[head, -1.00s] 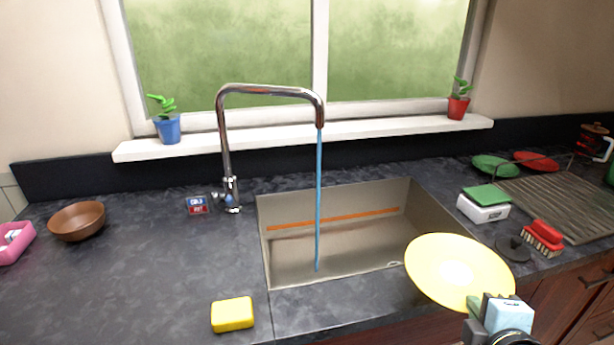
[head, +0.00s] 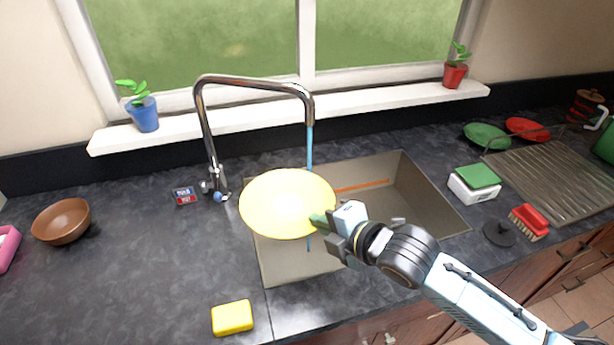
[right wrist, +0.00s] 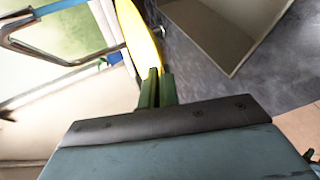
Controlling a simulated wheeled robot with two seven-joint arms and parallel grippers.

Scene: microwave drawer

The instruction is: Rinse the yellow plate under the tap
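The yellow plate (head: 284,203) is held in the air over the left part of the sink (head: 430,205). My right gripper (head: 325,221) is shut on the plate's right edge. The right wrist view also shows the green fingers (right wrist: 156,90) closed on the yellow plate (right wrist: 138,38). The chrome tap (head: 250,83) stands behind the sink, and a blue stream of water (head: 310,148) runs down from its spout. The stream passes behind or onto the plate and shows again below it; I cannot tell whether it touches the plate. My left gripper is not in view.
A yellow sponge (head: 232,318) lies on the counter in front. A brown bowl (head: 62,222) stands at the left. The counter left of the sink is mostly clear.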

